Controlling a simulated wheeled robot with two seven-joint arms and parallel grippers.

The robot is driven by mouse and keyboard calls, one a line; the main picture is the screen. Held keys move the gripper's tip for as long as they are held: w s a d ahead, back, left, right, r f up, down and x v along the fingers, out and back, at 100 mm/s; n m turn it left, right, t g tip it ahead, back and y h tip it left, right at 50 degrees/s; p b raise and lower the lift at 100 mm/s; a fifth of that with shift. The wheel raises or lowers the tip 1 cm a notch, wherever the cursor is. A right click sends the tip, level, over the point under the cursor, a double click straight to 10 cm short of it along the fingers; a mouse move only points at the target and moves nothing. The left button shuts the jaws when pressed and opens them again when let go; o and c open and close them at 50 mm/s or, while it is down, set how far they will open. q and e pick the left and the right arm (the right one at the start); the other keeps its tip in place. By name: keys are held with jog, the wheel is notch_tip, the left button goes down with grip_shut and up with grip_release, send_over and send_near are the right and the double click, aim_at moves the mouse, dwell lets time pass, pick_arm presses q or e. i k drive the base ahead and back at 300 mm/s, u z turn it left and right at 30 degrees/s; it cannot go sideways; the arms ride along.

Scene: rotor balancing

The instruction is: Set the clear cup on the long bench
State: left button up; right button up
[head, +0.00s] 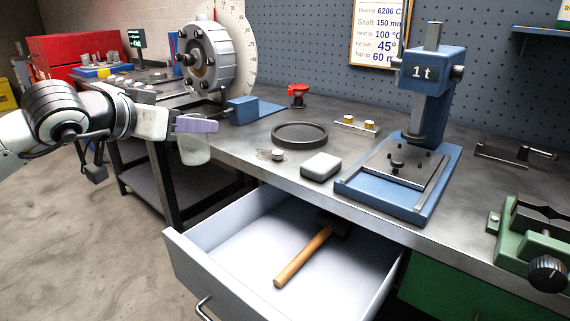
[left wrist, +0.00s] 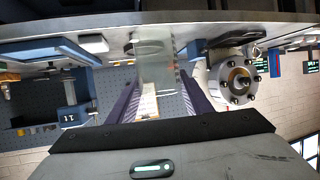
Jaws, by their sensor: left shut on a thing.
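The clear cup (head: 195,152) is held upright by my left gripper (head: 196,126), in front of the bench's front edge on the left side. In the left wrist view the clear cup (left wrist: 155,68) sits between the two purple fingers of my left gripper (left wrist: 157,98). The long bench (head: 235,152) runs from the left back to the right front with a grey metal top. The cup's base hangs clear of the bench top in the head view. My right gripper is not in view.
An open drawer (head: 235,240) with a hammer (head: 304,256) juts out below. Bare bench top lies left of the ring.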

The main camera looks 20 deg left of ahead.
aim_at(241, 141)
jog(key=z, duration=3.2)
jog(key=k, duration=1.7)
jog(key=u, duration=2.1)
jog(key=i, duration=0.5)
jog(key=z, duration=0.1)
